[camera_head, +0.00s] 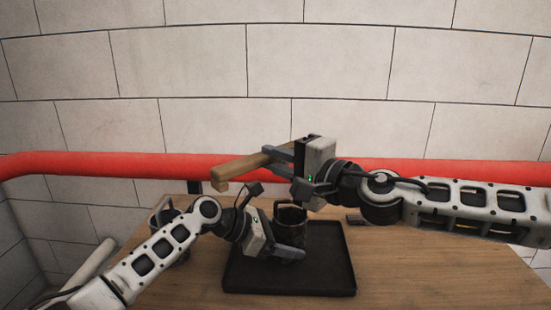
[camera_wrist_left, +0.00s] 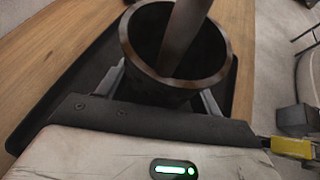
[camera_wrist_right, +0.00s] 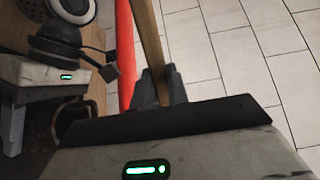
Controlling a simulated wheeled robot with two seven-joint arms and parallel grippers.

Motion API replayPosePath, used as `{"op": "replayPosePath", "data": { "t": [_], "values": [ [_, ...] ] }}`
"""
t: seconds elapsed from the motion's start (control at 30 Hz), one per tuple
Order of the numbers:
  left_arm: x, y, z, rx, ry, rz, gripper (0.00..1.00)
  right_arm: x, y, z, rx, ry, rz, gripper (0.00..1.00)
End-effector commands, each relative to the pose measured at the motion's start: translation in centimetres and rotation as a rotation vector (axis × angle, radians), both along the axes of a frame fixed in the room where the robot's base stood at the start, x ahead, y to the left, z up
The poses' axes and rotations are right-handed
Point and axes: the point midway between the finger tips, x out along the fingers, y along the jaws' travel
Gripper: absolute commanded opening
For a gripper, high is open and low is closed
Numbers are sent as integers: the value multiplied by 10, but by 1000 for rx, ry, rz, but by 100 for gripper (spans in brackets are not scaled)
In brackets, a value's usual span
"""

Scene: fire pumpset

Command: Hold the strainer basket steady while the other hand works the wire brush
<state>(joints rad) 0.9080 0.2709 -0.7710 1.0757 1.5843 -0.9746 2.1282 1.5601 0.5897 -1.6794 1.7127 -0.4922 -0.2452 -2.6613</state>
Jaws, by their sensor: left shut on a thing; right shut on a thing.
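The strainer basket (camera_head: 320,243) is a dark open-topped cylinder with a loop handle, standing on the black tray (camera_head: 290,283). My left gripper (camera_head: 287,253) is shut on its side. In the left wrist view the basket (camera_wrist_left: 225,55) sits between the fingers, a blurred bar crossing its mouth. My right gripper (camera_head: 277,155) is shut on the wire brush's wooden handle (camera_head: 238,167), above and behind the basket and apart from it. The handle (camera_wrist_right: 150,40) also shows in the right wrist view. I cannot make out the bristles. My left gripper hides part of the basket.
A grey metal object (camera_head: 162,214) stands at the left behind my left arm. A red pipe (camera_head: 90,165) runs along the white block wall behind. A pale pipe (camera_head: 92,260) is at the far left.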

Motion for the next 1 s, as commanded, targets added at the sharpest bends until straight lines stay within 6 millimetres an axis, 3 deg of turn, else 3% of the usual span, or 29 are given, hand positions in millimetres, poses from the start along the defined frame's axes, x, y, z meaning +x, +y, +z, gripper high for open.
{"op": "replayPosePath", "data": {
  "t": [0.77, 1.0],
  "values": [
    [0, 0, 0, 0, 0, 0, 49, 0, 0, -72, 2, 4, -1, 0],
    [0, 0, 0, 0, 0, 0, 49, -22, 0, -76, 0, -3, 3, 0]
  ]
}}
